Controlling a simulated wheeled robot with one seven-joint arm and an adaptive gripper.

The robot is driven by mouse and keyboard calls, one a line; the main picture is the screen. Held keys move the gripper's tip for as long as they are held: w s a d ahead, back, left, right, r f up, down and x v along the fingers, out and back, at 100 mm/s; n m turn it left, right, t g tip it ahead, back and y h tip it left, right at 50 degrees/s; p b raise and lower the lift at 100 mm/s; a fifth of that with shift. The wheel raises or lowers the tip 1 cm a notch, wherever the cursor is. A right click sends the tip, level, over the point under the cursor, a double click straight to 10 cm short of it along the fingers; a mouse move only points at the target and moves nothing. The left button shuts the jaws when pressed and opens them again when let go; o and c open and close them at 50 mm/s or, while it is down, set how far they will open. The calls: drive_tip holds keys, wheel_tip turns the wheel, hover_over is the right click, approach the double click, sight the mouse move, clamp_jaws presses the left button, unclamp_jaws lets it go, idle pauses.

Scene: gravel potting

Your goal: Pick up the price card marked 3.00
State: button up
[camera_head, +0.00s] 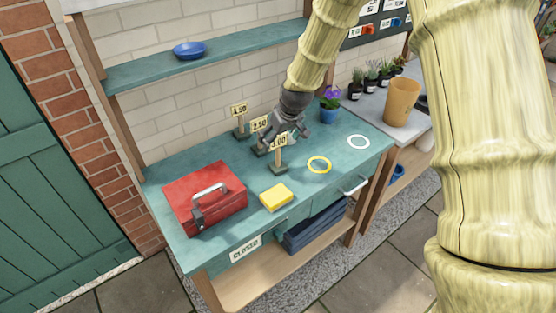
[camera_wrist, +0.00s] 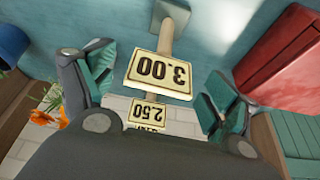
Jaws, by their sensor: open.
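The price card marked 3.00 (camera_wrist: 160,74) is a cream plate on a wooden post with a dark base (camera_head: 277,169), standing on the teal bench (camera_head: 235,157). In the head view its face is partly covered by my gripper. My gripper (camera_head: 280,137) is open above the bench at the cards. In the wrist view the 3.00 card shows upside down between my spread fingers (camera_wrist: 155,92), and neither finger appears to touch it. The card marked 2.50 (camera_head: 260,125) stands behind it, and the card marked 1.50 (camera_head: 239,110) stands farther back to the left.
A red toolbox (camera_head: 205,198) and a yellow sponge-like block (camera_head: 276,197) lie at the front left. A yellow ring (camera_head: 319,164) and a white ring (camera_head: 358,142) lie to the right. A shelf with a blue bowl (camera_head: 190,50) hangs above.

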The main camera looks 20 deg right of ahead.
drive_tip(key=shift+x, duration=0.75)
drive_tip(key=c, duration=1.6)
drive_tip(key=shift+c, duration=0.2)
drive_tip(key=shift+r, duration=0.15)
